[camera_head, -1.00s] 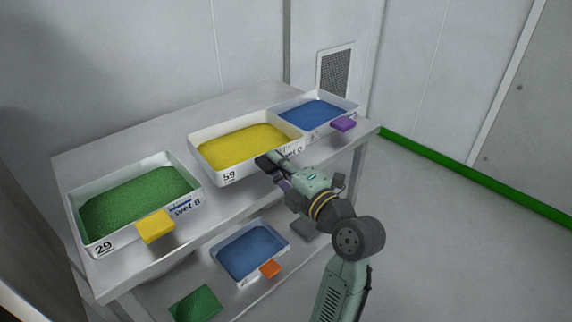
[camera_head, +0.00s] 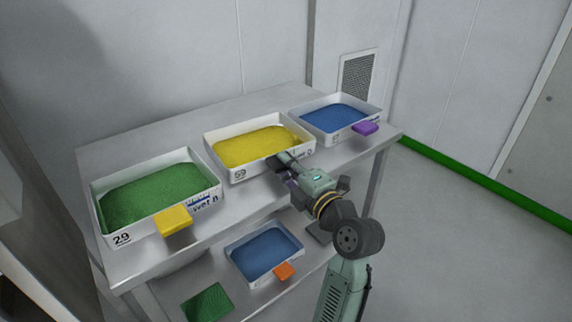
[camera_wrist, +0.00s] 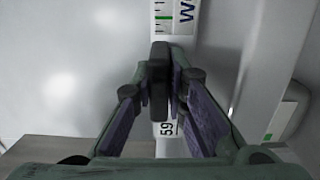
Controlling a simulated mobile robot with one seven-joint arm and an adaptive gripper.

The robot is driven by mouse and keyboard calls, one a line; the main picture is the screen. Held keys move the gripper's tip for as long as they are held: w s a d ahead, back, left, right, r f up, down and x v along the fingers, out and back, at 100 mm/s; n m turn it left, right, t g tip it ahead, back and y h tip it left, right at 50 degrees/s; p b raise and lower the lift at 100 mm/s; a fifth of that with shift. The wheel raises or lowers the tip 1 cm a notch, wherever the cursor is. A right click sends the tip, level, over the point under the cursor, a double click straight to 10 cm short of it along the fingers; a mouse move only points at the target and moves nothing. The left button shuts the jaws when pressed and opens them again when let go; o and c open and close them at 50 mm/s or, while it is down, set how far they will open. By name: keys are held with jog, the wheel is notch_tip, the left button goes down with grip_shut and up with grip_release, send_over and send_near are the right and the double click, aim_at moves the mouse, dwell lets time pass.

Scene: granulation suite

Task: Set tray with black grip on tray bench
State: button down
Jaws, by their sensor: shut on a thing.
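The tray with the black grip (camera_head: 232,176) is white, marked 59, and filled with yellow granules. It is level, between two other trays at the top of the steel bench (camera_head: 140,150). I cannot tell whether its base touches the top. My gripper (camera_head: 283,161) is at its front side, shut on the black grip. In the wrist view the dark grip (camera_wrist: 158,85) stands between my fingers, with the tray's white labelled wall (camera_wrist: 184,50) behind it. The fingers hide part of that wall.
A green-filled tray (camera_head: 122,238) with a yellow grip stands left, and a blue-filled tray (camera_head: 348,134) with a purple grip right. The lower shelf holds a blue-filled tray (camera_head: 236,268) with an orange grip and a green plate (camera_head: 208,302). Bare top lies behind the trays.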

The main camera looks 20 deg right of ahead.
jog(key=c, duration=1.5)
grip_release()
jog(key=shift+s, duration=0.1)
jog(key=v, duration=1.2)
